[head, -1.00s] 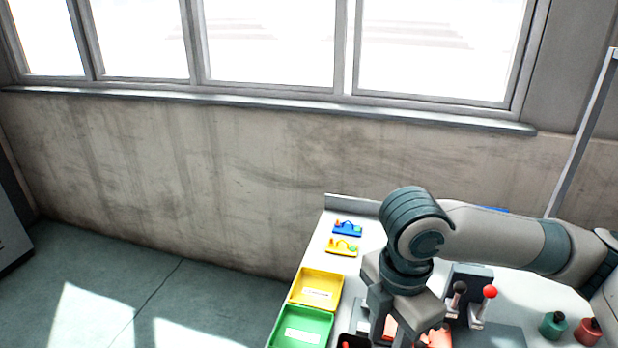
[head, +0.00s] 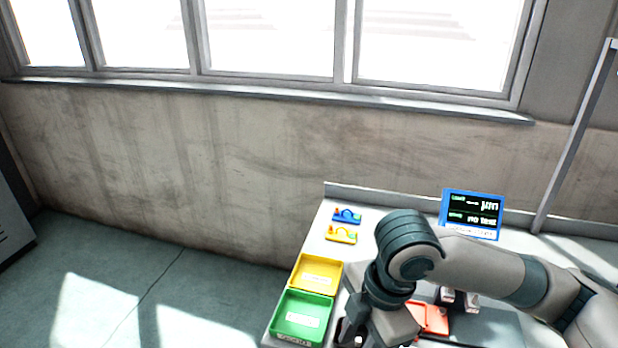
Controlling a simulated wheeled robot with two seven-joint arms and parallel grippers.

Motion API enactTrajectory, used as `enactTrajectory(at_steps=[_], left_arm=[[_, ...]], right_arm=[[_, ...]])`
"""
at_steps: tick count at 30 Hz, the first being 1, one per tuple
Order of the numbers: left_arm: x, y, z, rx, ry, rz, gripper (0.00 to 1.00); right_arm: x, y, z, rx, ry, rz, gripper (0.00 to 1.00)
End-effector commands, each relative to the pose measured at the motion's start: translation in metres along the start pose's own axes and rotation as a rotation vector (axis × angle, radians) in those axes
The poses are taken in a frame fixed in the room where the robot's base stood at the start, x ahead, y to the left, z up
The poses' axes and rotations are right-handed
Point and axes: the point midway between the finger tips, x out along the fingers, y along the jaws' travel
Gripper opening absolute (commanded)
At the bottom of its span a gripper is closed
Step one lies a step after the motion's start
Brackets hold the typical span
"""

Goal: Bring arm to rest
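My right arm (head: 500,268) reaches in from the right over the white table (head: 312,245). Its wrist bends down at the front of the table. The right gripper (head: 350,334) shows only in part at the bottom edge, as dark pieces beside the green tray (head: 302,297). Whether it is open or shut, or holds anything, cannot be seen. My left gripper is not in view.
A yellow tray (head: 316,258) stands behind the green one. A blue part (head: 347,216) and a yellow part (head: 341,236) lie behind it. A blue-framed screen (head: 472,214) stands at the back. An orange-red object (head: 434,320) is partly hidden by my arm.

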Motion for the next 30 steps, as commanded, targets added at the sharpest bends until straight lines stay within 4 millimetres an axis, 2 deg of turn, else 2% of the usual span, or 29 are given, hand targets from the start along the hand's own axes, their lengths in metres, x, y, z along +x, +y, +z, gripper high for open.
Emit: enactTrajectory(at_steps=[9,16,23,30], left_arm=[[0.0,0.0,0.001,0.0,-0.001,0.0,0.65],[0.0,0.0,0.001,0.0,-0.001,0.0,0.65],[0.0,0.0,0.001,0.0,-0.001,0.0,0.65],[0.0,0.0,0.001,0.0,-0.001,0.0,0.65]], right_arm=[[0.045,0.003,-0.041,0.18,0.198,0.093,0.33],[0.073,0.005,-0.054,0.388,0.323,0.161,0.33],[0.101,-0.001,-0.048,0.639,0.403,0.217,0.33],[0.135,-0.023,-0.021,0.932,0.421,0.264,0.33]])
